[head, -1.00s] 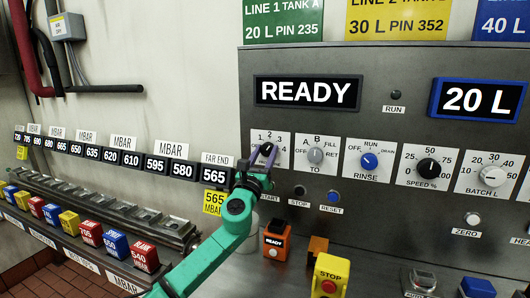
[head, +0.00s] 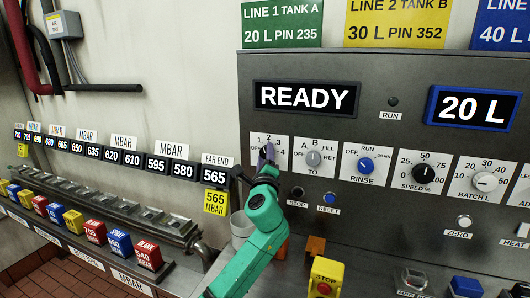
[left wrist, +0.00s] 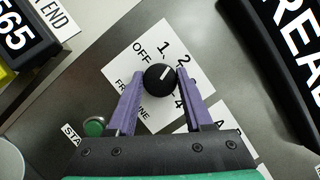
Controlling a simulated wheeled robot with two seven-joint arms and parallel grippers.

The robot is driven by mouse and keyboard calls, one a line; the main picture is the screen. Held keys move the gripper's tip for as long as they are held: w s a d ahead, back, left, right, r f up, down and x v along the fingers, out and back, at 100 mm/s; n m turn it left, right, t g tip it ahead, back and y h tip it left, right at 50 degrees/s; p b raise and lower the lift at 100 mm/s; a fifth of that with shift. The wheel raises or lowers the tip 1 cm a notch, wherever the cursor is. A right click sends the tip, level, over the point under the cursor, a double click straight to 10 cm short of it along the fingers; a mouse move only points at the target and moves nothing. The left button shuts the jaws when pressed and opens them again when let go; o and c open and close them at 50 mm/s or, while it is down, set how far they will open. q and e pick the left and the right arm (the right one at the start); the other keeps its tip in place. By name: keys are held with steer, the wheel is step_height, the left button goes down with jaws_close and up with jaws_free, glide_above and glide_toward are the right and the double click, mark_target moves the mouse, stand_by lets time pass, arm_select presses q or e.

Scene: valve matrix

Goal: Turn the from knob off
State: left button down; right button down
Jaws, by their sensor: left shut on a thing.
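The from knob (left wrist: 158,80) is a round black knob with a white pointer line, on a white card marked OFF, 1, 2 and 4, with FROM LINE partly covered. My left gripper (head: 266,154) is shut on the knob, with one purple finger at each side. In the head view the gripper hides the knob, while its white card (head: 284,166) shows around the fingers. My right gripper is not in view.
The grey TO knob (head: 314,158) and blue RINSE knob (head: 366,165) sit to the right on the steel panel. A green button (left wrist: 94,126) is close to the fingers in the wrist view. A yellow STOP box (head: 327,277) stands on the bench below.

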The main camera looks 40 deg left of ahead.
arm_select(q)
steer(key=n+g+h+p, duration=0.1)
steer(key=n+p, duration=0.2)
steer(key=n, duration=0.1)
steer(key=n+g+h+p, duration=0.1)
steer(key=n+p, duration=0.2)
steer(key=n+g+p, duration=0.1)
steer(key=n+p, duration=0.1)
steer(key=n, duration=0.2)
steer(key=shift+r+n+g+h+p, duration=0.3)
steer(key=shift+r+h+p, duration=0.05)
steer(key=shift+h+p, duration=0.05)
steer(key=shift+f+n+h+p, duration=0.15)
steer(key=shift+n+h+p, duration=0.25)
steer(key=shift+n+p, duration=0.35)
steer(key=shift+c, duration=1.5)
jaws_free()
